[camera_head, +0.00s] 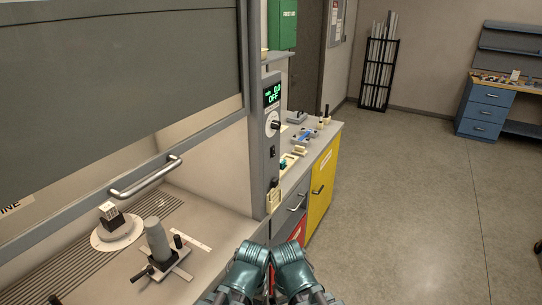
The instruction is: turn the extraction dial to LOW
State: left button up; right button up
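The extraction dial (273,124) is a pale round plate with a dark knob on the narrow grey control panel at the right side of the fume hood. A display (271,94) above it shows green text, "0.0" and "OFF". The markings around the dial are too small to read, and the panel is seen at a steep angle. Two teal links of my arms show side by side at the bottom centre, below the panel and apart from it. No gripper fingers show, so I cannot see either gripper.
The fume hood's sash (120,70) is partly raised, with a metal handle (146,177). Inside stand a lattice block on a round plate (117,232) and a grey cylinder (158,241) on a stand. A cluttered counter with a yellow cabinet (321,190) adjoins. Open floor (420,200) lies right.

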aim_at(276, 124)
jog(key=i+l+u, duration=0.1)
jog(key=i+l, duration=0.2)
jog(key=i, duration=0.15)
jog(key=i+l+u, duration=0.1)
jog(key=i+l, duration=0.25)
jog(key=i, duration=0.1)
